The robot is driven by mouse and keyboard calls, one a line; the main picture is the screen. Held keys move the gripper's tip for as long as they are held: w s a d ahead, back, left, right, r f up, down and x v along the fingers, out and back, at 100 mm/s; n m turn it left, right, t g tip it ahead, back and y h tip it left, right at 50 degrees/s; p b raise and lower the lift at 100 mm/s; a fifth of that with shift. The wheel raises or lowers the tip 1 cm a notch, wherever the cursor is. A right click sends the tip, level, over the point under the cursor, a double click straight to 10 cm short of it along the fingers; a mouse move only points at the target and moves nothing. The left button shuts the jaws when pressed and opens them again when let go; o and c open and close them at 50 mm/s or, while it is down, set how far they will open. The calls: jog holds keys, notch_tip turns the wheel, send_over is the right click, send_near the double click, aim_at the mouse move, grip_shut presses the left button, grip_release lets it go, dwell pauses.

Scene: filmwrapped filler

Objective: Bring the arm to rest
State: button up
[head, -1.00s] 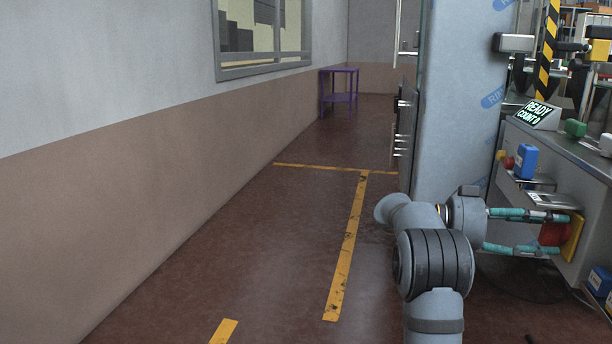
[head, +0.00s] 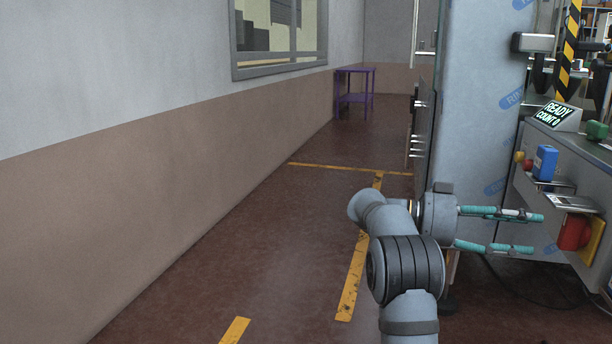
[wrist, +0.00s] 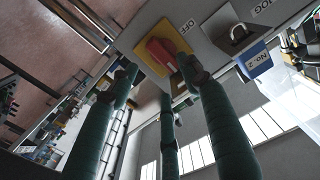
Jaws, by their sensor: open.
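In the wrist view the red switch (wrist: 160,55) shows beyond the fingers, beside an "OFF" label. My arm is bent at the lower middle of the head view, in front of the machine's grey side.
The machine's grey column (head: 482,120) stands close behind my arm. A blue container (head: 545,162) and a "READY COUNT 0" display (head: 557,116) are at the right. A purple table (head: 355,98) stands far back. The floor left of my arm is clear up to the wall.

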aim_at(564, 232)
jog(key=x, duration=0.8)
jog(key=shift+d+r+p, duration=0.1)
jog(key=shift+d+p, duration=0.15)
jog(key=shift+p, duration=0.05)
jog(key=shift+w+a+r+n+p, duration=0.1)
jog(key=shift+r+n+p, duration=0.1)
jog(key=shift+n+p, duration=1)
jog(key=shift+p, duration=0.25)
jog(key=shift+f+n, duration=0.25)
jog(key=shift+n, duration=0.05)
